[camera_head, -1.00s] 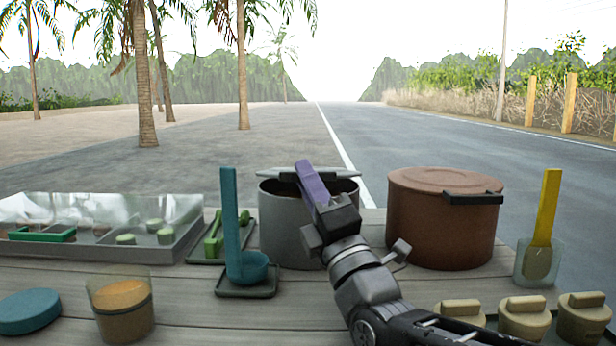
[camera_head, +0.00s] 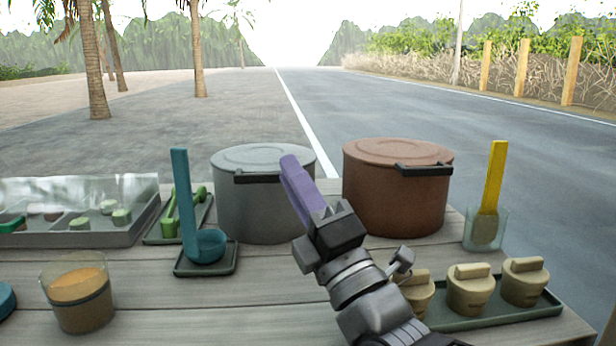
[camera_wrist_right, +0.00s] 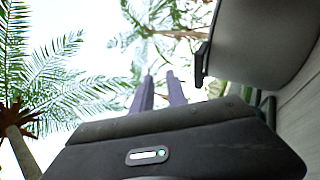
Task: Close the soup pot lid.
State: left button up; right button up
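The grey soup pot (camera_head: 262,207) stands on the table in the head view. Its grey lid (camera_head: 262,157) lies flat across the rim, with a dark handle (camera_head: 258,178) at its front edge. My right gripper (camera_head: 290,162) is in front of the pot's right side, its purple fingers pointing up. In the right wrist view the two fingers (camera_wrist_right: 159,85) stand a little apart with nothing between them. The pot wall (camera_wrist_right: 258,45) and the dark handle (camera_wrist_right: 201,65) are to their right, apart from them. My left gripper is not in view.
A brown lidded pot (camera_head: 396,195) stands to the right. A teal ladle (camera_head: 184,200) stands on a small tray left of the grey pot. A glass with a yellow utensil (camera_head: 493,185), several beige lidded pots (camera_head: 470,292) and a cup (camera_head: 78,297) are nearby.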

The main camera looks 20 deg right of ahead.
jog(key=s, duration=0.3)
jog(key=shift+s+d+p, duration=0.25)
jog(key=shift+s+p, duration=0.05)
jog(key=shift+s, duration=0.05)
jog(key=shift+w, duration=0.15)
jog(key=w+a+b, duration=0.2)
jog(key=w, duration=0.8)
jog(key=shift+a, duration=0.15)
jog(key=shift+s+a+r, duration=0.1)
jog(key=shift+r, duration=0.05)
